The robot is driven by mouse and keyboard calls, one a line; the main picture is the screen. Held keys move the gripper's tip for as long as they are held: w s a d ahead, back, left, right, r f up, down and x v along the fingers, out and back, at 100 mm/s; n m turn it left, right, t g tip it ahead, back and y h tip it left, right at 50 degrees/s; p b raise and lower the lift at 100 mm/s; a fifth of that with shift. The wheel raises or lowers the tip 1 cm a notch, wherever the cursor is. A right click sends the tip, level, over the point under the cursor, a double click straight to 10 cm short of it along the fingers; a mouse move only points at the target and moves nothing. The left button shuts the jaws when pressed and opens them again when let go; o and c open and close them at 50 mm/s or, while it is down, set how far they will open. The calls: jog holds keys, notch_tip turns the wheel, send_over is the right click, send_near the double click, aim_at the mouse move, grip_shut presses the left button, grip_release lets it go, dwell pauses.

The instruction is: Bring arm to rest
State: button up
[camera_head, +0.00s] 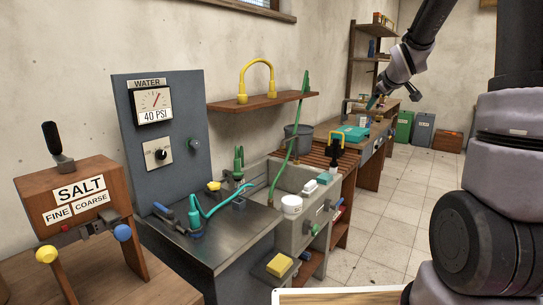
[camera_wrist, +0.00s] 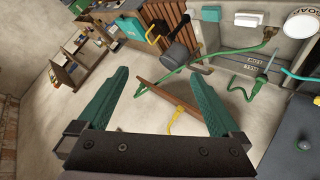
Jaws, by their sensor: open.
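My gripper (camera_wrist: 166,84) is open in the wrist view, with its two green fingers spread wide and nothing between them. In the head view my arm reaches in from the upper right, and my gripper (camera_head: 373,101) hangs in the air in front of the far workbench, small and partly hard to make out. It appears clear of the sink and the shelf.
A stone sink (camera_head: 290,225) with green hose and taps stands ahead, beside a grey water panel (camera_head: 165,190). A wooden salt box (camera_head: 70,190) is at left. A wall shelf (camera_head: 260,101) holds a yellow fitting. Tiled floor (camera_head: 400,195) is free at right.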

jog(key=s+a+r+m+g+y, duration=0.1)
jog(key=s+a+m, duration=0.2)
jog(key=s, duration=0.9)
jog(key=s+a+r+m+g+y, duration=0.1)
jog(key=s+a+m, duration=0.3)
jog(key=s, duration=0.7)
jog(key=s+a+r+m+g+y, duration=0.1)
jog(key=s+a, duration=0.4)
jog(key=s, duration=0.7)
jog(key=r+m+g, duration=0.1)
jog(key=m, duration=0.1)
jog(key=shift+s+m+y, duration=0.3)
jog(key=shift+s, duration=0.05)
jog(key=shift+r, duration=0.1)
